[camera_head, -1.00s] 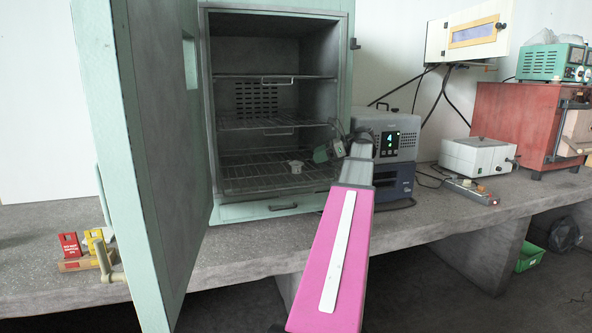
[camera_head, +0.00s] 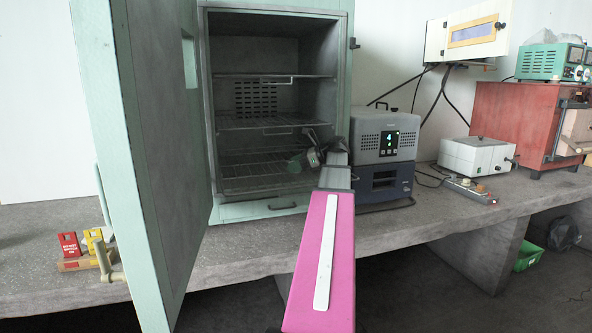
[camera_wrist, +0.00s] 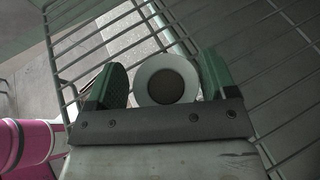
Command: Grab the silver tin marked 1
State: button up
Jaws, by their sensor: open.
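A round, pale silver-white tin (camera_wrist: 166,82) with a darker centre shows in the wrist view, on or just above the wire rack. My gripper (camera_wrist: 160,76) is open, with one green finger on each side of the tin. Whether either finger touches it I cannot tell. No number can be read on it. In the head view my gripper (camera_head: 304,161) reaches into the open oven (camera_head: 282,200) at its lower rack (camera_head: 245,172). The tin is not seen apart from the gripper there.
The oven's open door (camera_head: 150,150) stands at the left. A grey box with a lit display (camera_head: 385,138) is close to the right of my arm. Another rack (camera_head: 260,122) lies above my gripper. Red and yellow tags (camera_head: 68,245) stand left of the door.

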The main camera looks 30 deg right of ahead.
jog(key=shift+c, duration=0.3)
jog(key=c, duration=0.8)
jog(key=shift+o, duration=0.2)
jog(key=shift+r, duration=0.1)
